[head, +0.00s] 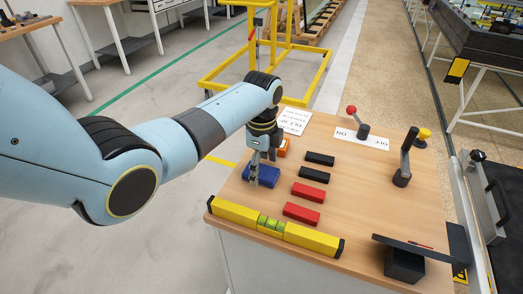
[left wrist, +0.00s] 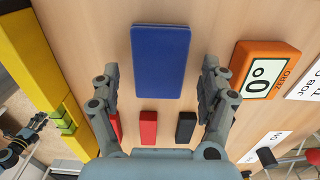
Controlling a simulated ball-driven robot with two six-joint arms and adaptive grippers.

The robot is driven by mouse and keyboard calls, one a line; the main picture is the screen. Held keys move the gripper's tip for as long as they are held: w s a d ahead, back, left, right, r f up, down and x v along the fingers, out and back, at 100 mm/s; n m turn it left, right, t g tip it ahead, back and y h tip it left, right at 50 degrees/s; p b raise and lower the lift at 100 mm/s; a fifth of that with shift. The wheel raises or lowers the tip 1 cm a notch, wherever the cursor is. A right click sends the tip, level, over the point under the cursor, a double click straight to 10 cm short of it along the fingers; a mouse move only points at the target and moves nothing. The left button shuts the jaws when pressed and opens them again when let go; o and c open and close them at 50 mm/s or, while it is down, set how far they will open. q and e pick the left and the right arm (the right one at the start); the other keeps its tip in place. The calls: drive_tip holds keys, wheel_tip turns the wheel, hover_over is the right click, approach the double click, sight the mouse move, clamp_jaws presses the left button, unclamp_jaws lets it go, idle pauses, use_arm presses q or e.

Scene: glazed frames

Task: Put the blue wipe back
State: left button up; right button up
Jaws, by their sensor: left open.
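The blue wipe (head: 267,178) lies flat on the wooden bench top, left of the red and black blocks. It also shows in the left wrist view (left wrist: 160,60) as a plain blue rectangle. My left gripper (head: 256,176) points down over the wipe. In the left wrist view my left gripper (left wrist: 161,72) is open, with one finger on each side of the wipe and bare wood between each finger and the wipe. What looks like my right gripper (left wrist: 24,140) shows small at the left edge of that view; its jaws are unclear.
A yellow spirit level (head: 275,228) lies along the front edge. Red blocks (head: 309,192) and black blocks (head: 320,159) lie to the right. An orange gauge (left wrist: 265,70) lies close by. Levers (head: 403,160) and a dark stand (head: 405,264) are on the right side.

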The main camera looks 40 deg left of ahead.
sight(261, 171)
use_arm(q)
wheel_tip(261, 171, up, 11)
idle(0.3)
idle(0.4)
